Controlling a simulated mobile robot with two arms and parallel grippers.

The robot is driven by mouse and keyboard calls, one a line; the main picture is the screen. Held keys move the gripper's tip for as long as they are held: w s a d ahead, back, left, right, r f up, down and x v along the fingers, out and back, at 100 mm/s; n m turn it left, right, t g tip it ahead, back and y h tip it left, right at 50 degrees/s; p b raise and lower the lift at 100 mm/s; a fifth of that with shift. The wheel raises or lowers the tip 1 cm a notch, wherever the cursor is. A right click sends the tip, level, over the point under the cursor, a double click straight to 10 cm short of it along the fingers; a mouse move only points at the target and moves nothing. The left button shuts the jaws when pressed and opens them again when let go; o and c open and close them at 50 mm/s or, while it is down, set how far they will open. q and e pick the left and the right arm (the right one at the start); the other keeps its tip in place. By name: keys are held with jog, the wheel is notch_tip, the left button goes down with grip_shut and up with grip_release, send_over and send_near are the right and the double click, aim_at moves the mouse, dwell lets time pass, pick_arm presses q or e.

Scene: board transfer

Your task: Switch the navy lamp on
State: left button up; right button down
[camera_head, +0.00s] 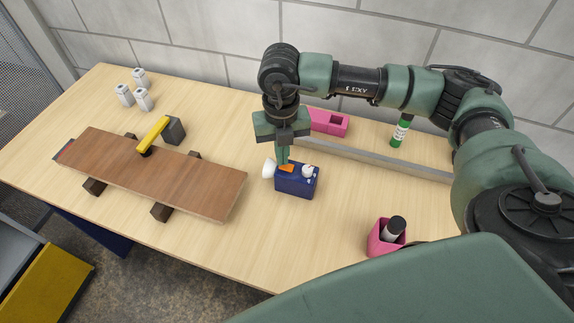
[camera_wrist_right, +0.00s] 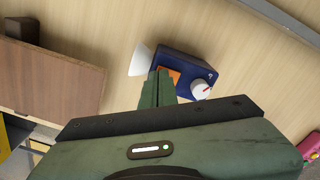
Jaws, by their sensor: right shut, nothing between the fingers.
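The navy lamp (camera_head: 297,187) is a small box on the table, with a white cone-shaped shade (camera_head: 268,169) on its left side. An orange switch (camera_head: 287,168) and a white knob (camera_head: 308,171) sit on its top. My right gripper (camera_head: 283,161) points down, shut and empty, with its fingertips at the orange switch. In the right wrist view the fingertips (camera_wrist_right: 159,76) partly cover the orange switch (camera_wrist_right: 172,78); I cannot tell whether they touch it. The knob (camera_wrist_right: 201,89) has a red mark. No glow shows at the shade (camera_wrist_right: 141,60). My left gripper is out of view.

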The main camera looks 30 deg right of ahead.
jog(key=shift+f+b, duration=0.5)
jog(key=shift+f, duration=0.1)
jog(key=shift+r, duration=0.15)
jog(key=shift+r+p, duration=0.45)
jog(key=shift+r, duration=0.1)
jog(key=shift+r+p, duration=1.5)
jog(key=shift+r, duration=1.4)
jog(key=shift+f, duration=0.1)
